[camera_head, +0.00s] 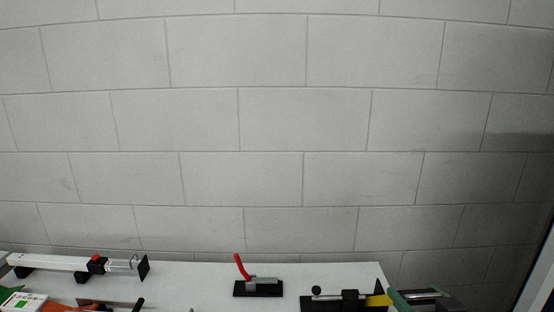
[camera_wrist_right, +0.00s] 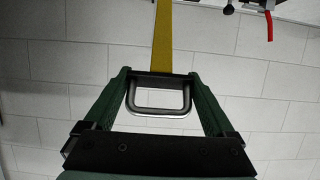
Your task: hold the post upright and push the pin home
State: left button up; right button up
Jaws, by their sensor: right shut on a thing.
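My right gripper (camera_head: 398,297) is at the lower right of the head view, with green fingers. In the right wrist view the gripper (camera_wrist_right: 160,85) is shut on the silver loop handle (camera_wrist_right: 160,111) at the end of a yellow bar, which I take for the post. My left gripper is not in view.
A pale tabletop (camera_head: 205,276) runs along the bottom. A red-handled clamp (camera_head: 258,286) stands mid-table. A long white bar (camera_head: 50,262) with black supports is at the left. A green-and-white box (camera_head: 22,302) sits lower left. A block wall (camera_head: 270,120) is behind.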

jog(key=shift+w+r, duration=0.35)
jog(key=shift+r, duration=0.15)
jog(key=shift+g, duration=0.5)
jog(key=shift+w+r, duration=0.6)
jog(key=shift+w, duration=0.35)
jog(key=shift+w+r, duration=0.6)
jog(key=shift+w, duration=0.3)
jog(key=shift+w+r, duration=0.6)
jog(key=shift+w, duration=0.5)
jog(key=shift+r, duration=0.1)
jog(key=w+r+g, duration=0.1)
jog(key=w+r, duration=0.1)
jog(key=w, duration=0.4)
jog(key=shift+w, duration=0.25)
